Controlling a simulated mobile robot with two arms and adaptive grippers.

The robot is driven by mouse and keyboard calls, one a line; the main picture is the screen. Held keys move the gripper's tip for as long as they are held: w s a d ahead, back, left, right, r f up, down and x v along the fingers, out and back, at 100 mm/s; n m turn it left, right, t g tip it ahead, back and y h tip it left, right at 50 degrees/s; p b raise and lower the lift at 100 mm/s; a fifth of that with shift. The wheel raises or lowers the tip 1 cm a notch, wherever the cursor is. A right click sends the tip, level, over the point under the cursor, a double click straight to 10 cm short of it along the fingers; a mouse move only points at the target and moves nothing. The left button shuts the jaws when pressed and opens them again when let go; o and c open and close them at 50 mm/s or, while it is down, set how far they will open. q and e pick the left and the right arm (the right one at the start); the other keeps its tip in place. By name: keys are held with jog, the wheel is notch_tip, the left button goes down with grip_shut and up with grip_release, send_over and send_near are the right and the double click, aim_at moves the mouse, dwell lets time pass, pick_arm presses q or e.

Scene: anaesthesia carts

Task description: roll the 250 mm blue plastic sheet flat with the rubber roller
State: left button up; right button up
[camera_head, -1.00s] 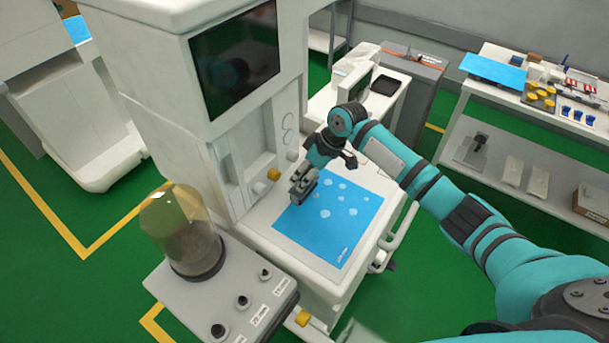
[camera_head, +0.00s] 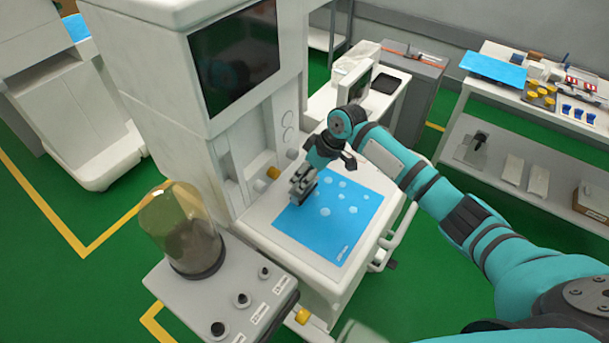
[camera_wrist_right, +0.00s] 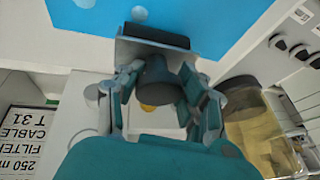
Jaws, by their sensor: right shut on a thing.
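The blue plastic sheet (camera_head: 350,236) lies on the white worktop of the cart, with several pale raised spots on it. It also shows at the top of the right wrist view (camera_wrist_right: 225,22). My right gripper (camera_head: 303,190) is over the sheet's left edge, pointing down. In the right wrist view my right gripper (camera_wrist_right: 160,95) is shut on the dark grey handle of the rubber roller (camera_wrist_right: 152,36). The roller's dark head is at the sheet; whether it presses on it I cannot tell. My left gripper is out of view.
The cart's tall white column with a dark screen (camera_head: 235,60) stands left of the sheet. A grey unit with a glass dome (camera_head: 185,225) is at the front left. A shelf table (camera_head: 500,92) with small items is at the back right.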

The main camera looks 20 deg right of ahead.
dwell(0.8)
jog(key=shift+s+d+p, duration=0.5)
jog(key=shift+s+p, duration=0.15)
jog(key=shift+p, duration=0.2)
jog(key=shift+s+d, duration=0.2)
jog(key=shift+s, duration=0.05)
jog(key=shift+s+d+p, duration=0.35)
jog(key=shift+s+p, duration=0.1)
jog(key=shift+p, duration=0.35)
jog(key=shift+s+d, duration=0.35)
jog(key=shift+s, duration=0.05)
jog(key=shift+s+d+p, duration=0.5)
jog(key=shift+s+p, duration=0.15)
jog(key=shift+p, duration=0.15)
jog(key=shift+s+d+p, duration=0.45)
jog(key=shift+s+p, duration=0.2)
jog(key=shift+p, duration=0.1)
jog(key=shift+s+d+p, duration=0.85)
jog(key=shift+s+d, duration=0.15)
jog(key=shift+s, duration=0.25)
jog(key=shift+s+d+p, duration=0.5)
jog(key=shift+s+p, duration=0.05)
jog(key=shift+s, duration=0.1)
jog(key=shift+s+d+p, duration=0.55)
jog(key=shift+s+d, duration=0.2)
jog(key=shift+s, duration=0.15)
jog(key=shift+s+d+p, duration=0.5)
jog(key=shift+s+d, duration=0.2)
jog(key=shift+s, duration=0.2)
